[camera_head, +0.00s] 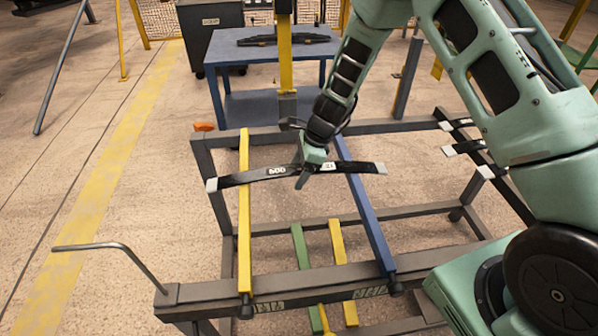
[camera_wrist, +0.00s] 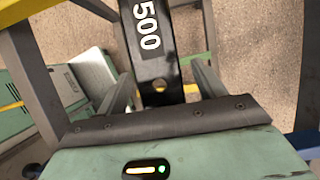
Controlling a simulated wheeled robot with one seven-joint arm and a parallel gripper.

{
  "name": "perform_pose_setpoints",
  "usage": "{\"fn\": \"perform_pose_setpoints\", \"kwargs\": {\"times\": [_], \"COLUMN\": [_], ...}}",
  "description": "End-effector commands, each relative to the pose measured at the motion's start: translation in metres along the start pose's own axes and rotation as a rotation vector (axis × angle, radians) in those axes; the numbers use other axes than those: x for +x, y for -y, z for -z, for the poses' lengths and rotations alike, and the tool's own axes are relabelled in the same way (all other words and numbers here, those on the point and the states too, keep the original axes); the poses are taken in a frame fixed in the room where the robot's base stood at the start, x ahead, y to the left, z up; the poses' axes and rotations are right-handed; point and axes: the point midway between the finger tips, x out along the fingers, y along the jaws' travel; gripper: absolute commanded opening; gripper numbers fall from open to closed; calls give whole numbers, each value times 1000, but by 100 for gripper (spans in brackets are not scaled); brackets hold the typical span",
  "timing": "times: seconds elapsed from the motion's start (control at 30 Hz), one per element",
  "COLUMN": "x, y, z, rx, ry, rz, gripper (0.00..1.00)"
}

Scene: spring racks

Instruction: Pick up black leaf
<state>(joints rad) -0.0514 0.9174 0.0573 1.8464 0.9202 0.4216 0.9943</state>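A long black leaf (camera_head: 250,175) with white tips and white markings lies across the yellow and blue bars of the rack. My gripper (camera_head: 308,175) is at the middle of this leaf, pointing down. In the wrist view the leaf (camera_wrist: 152,55) shows a white "500" and a hole, and it passes between the two fingers of my gripper (camera_wrist: 163,85). The fingers stand apart, with a gap visible on each side of the leaf. Part of the leaf's middle is hidden by my gripper in the head view.
The dark rack (camera_head: 210,300) has a yellow bar (camera_head: 244,215) and a blue bar (camera_head: 365,215) under the leaf. Other black leaf ends (camera_head: 465,147) show at the rack's right side. A blue table (camera_head: 225,50) behind holds another black piece (camera_head: 283,40). Open floor lies left.

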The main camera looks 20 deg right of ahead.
Motion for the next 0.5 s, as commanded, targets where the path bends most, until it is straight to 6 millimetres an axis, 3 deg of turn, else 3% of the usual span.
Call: {"fn": "perform_pose_setpoints", "kwargs": {"times": [0.03,0.2,0.5], "x": [0,0,-4], "y": [0,0,1], "z": [0,0,-2], "rx": [0,0,-2], "ry": [0,0,2], "rz": [0,0,3], "gripper": [58,16,16]}}
